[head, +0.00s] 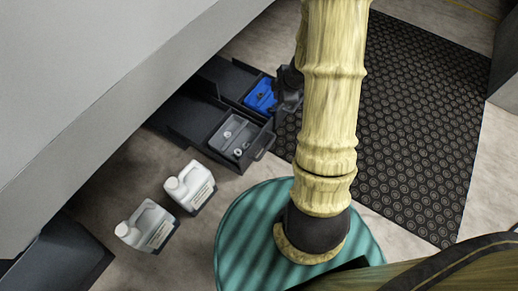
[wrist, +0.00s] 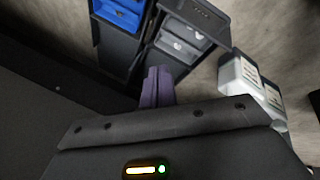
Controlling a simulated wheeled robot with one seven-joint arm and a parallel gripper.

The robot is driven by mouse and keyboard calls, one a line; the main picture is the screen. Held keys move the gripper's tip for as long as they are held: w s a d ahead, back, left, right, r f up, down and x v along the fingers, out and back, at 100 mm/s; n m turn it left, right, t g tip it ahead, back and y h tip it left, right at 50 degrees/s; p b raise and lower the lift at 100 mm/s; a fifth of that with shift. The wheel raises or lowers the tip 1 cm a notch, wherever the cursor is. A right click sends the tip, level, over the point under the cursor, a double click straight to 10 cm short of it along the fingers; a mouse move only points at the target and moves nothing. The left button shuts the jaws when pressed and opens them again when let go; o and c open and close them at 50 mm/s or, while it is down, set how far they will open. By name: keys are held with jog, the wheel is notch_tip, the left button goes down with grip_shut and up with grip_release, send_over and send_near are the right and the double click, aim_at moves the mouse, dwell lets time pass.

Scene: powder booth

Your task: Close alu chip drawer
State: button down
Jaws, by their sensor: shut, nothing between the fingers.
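Two dark drawers stand pulled out side by side from under a grey housing. One holds a blue tray (head: 261,96), which also shows in the wrist view (wrist: 120,12). The other drawer (head: 263,146) holds a grey tray (head: 229,134) with a few small metal-looking parts; that tray shows in the wrist view too (wrist: 181,43). No label tells me which one is the alu chip drawer.
Two white jugs (head: 190,186) (head: 148,226) stand on the floor near the grey-tray drawer. The grey housing (head: 110,60) overhangs the drawers.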

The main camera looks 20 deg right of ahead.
jog(key=s+f+n+g+y+b, duration=0.1)
jog(key=s+f+n+y+b, duration=0.1)
jog(key=f, duration=0.6)
jog(key=s+f+n+g+y+b, duration=0.1)
jog(key=s+f+n+y+b, duration=0.1)
jog(key=s+f+n+y, duration=0.2)
notch_tip(320, 180, down, 5)
jog(key=s+n, duration=0.1)
jog(key=n, duration=0.2)
jog(key=shift+s+d+g, duration=0.2)
jog(key=shift+g, duration=0.2)
jog(key=b, duration=0.8)
send_near(251, 150)
jog(key=s+f, duration=0.1)
jog(key=f, duration=0.2)
jog(key=s+f, duration=0.1)
jog(key=f, duration=0.1)
jog(key=shift+s+a, duration=0.3)
jog(key=w, duration=0.1)
jog(key=w+a+b, duration=0.2)
jog(key=shift+w+a+r, duration=0.1)
jog(key=shift+w+r, duration=0.05)
jog(key=shift+r, duration=0.2)
jog(key=shift+w, duration=0.1)
